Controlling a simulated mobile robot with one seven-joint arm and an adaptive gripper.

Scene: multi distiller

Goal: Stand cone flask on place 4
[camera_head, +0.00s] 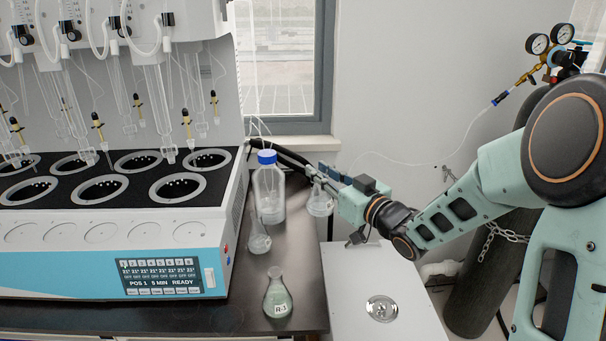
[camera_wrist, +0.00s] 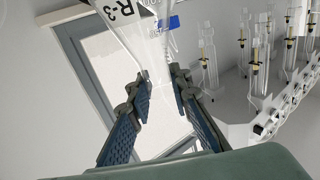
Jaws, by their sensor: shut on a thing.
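A clear cone flask (camera_head: 320,205) hangs upright at my gripper (camera_head: 317,180), beside the bench's right edge and above the white surface there. In the wrist view the flask (camera_wrist: 133,28) carries the label R-3, and its neck lies between the two fingers of my gripper (camera_wrist: 160,88). My gripper is shut on it. The distiller (camera_head: 110,235) stands at the left, with two rows of round dark wells in its top. The front right well (camera_head: 178,187) and the back right well (camera_head: 207,159) are empty. I can read no place numbers at the wells.
A blue-capped bottle (camera_head: 268,190) stands on the dark bench (camera_head: 230,318) between the distiller and my gripper. Two other cone flasks stand there, one in the middle (camera_head: 259,240) and one labelled in front (camera_head: 278,298). Glass tubes (camera_head: 163,115) hang above the wells. A gas cylinder (camera_head: 490,270) is at the right.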

